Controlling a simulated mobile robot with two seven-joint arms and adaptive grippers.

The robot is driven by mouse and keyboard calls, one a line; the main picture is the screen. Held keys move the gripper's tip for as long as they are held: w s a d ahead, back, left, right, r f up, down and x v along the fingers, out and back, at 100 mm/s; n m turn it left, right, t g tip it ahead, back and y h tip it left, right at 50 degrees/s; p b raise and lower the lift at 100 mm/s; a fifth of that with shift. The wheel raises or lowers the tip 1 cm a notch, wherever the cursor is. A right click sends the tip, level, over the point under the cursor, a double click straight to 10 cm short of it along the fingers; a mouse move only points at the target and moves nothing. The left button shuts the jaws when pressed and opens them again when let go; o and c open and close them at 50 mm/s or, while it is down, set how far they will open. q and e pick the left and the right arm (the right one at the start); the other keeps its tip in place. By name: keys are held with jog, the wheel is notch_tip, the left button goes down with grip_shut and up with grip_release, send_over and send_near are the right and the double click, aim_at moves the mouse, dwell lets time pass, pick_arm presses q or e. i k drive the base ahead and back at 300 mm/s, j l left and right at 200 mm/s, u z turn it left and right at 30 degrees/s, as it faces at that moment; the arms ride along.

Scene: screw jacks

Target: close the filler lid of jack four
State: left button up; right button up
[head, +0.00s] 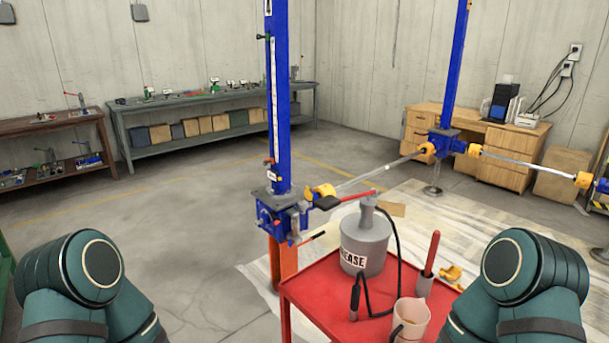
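The nearest screw jack has a tall blue column (279,110) and a blue gearbox (281,213) at its foot, left of the red cart. A second blue jack gearbox (447,141) stands farther back on the right. I cannot read any jack number, so I cannot tell which is jack four. No filler lid shows clearly enough to say whether it is open or shut. Both my arms show only as teal links at the bottom left and bottom right. Neither gripper is in view.
A red cart (312,292) holds a grey grease pump (365,243), a beige jug (411,319) and a red-handled tool (432,254). A shaft (378,174) joins the two jacks. Benches (217,101) line the back wall. The floor at left is clear.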

aim_at(308, 195)
jog(key=i+j+u, duration=0.9)
jog(key=i, duration=0.3)
jog(key=i+u, duration=0.25)
jog(key=i, duration=0.2)
jog(key=i+z, duration=0.5)
jog(key=i+j+z, duration=0.25)
jog(key=i+z, duration=0.25)
jog(key=i, duration=0.1)
